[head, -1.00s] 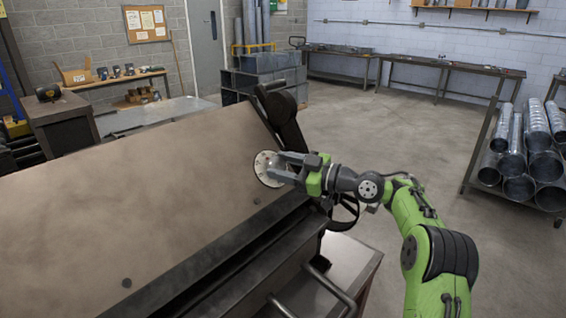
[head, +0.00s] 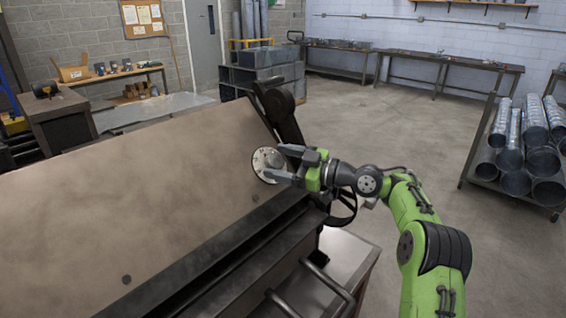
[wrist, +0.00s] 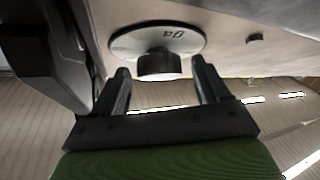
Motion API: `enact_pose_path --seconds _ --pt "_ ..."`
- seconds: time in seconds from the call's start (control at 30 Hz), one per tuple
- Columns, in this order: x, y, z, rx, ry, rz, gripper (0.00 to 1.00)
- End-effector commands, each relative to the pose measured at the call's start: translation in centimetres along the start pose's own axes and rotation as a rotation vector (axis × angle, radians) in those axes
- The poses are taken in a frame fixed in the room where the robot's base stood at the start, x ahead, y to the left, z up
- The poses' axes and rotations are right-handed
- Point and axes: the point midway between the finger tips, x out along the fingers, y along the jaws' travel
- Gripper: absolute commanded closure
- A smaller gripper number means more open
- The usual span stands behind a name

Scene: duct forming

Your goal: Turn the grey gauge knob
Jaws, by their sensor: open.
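The grey gauge knob (wrist: 159,65) is a short dark cylinder standing out from a round, pale gauge plate (wrist: 185,40) with markings. In the head view the gauge plate (head: 266,160) sits on the right part of the large brown sloped panel, and my gripper partly covers it. My gripper (head: 274,162) is open, with its fingers pointing left at the plate. In the wrist view my gripper's fingertips (wrist: 159,70) stand on either side of the knob, with a gap visible on each side. Whether the tips reach along the knob's sides is hard to tell.
The sloped brown panel (head: 130,200) fills the left of the head view. A dark machine arm (head: 280,110) rises just behind my gripper, and a black handwheel (head: 344,208) is below it. A rack of metal ducts (head: 520,150) stands at the far right. Open floor lies between.

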Motion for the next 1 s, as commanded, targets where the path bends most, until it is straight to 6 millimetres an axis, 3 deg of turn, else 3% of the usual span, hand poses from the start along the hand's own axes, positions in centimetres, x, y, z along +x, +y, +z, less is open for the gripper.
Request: enact_pose_path --seconds 0.17,0.5,0.63,0.8,1.0 --pt "-1.7 0.1 0.1 0.0 -0.002 0.003 0.25" --pt "-11.2 0.1 0.1 0.0 -0.002 0.006 0.25" --pt "-14.1 0.1 0.1 0.003 0.001 0.005 0.25" --pt "-15.7 0.0 0.0 0.0 0.001 0.001 0.25" --pt "-15.8 0.0 0.0 0.0 0.0 0.0 0.25"
